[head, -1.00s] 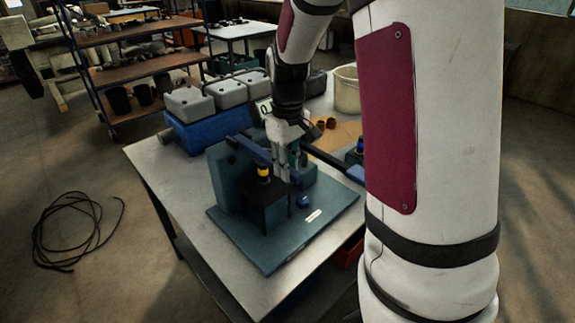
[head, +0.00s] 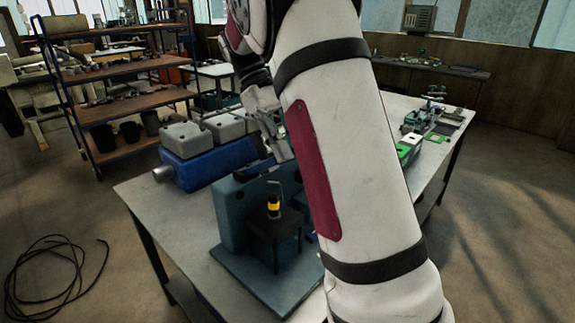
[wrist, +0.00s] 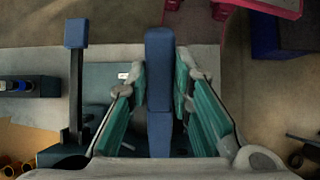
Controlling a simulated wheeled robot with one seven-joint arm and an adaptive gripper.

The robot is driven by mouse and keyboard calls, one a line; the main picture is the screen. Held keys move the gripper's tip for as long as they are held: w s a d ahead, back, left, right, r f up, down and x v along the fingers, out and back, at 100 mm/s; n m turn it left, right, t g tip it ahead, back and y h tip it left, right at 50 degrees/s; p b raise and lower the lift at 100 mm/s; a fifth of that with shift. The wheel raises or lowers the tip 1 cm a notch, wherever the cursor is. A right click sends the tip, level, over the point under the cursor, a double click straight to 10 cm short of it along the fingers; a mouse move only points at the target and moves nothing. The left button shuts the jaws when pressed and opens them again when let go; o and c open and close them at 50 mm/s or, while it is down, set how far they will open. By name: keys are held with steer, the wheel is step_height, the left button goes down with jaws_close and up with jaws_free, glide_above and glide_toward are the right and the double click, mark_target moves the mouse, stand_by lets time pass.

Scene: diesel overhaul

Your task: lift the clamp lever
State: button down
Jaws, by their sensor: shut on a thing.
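The clamp lever is a blue bar (wrist: 158,90) that stands between the fingers of my gripper in the wrist view. My gripper (wrist: 158,80) is shut on it, with a teal finger pad on each side. In the head view my gripper (head: 281,150) is above the dark teal clamp fixture (head: 230,215), partly hidden by my arm. A second, dark bar with a blue square end (wrist: 75,33) is left of my gripper in the wrist view. The lever's pivot cannot be made out.
A dark stand holds a yellow-banded cylinder (head: 273,206) close to my gripper. A grey-and-blue engine block (head: 195,160) stands behind the fixture. The table's front-left surface (head: 150,198) is bare. A cable (head: 50,270) lies on the floor.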

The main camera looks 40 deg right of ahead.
steer(key=shift+w+a+r+g+p, duration=0.15)
steer(key=shift+w+r+g, duration=0.3)
steer(key=shift+w+r, duration=0.15)
steer(key=shift+w+a+r+g+p, duration=0.1)
steer(key=shift+w+r+g+p, duration=0.05)
steer(key=shift+w+r+g, duration=0.4)
steer(key=shift+w, duration=0.1)
steer(key=c, duration=1.4)
jaws_free()
steer(key=shift+f, duration=0.1)
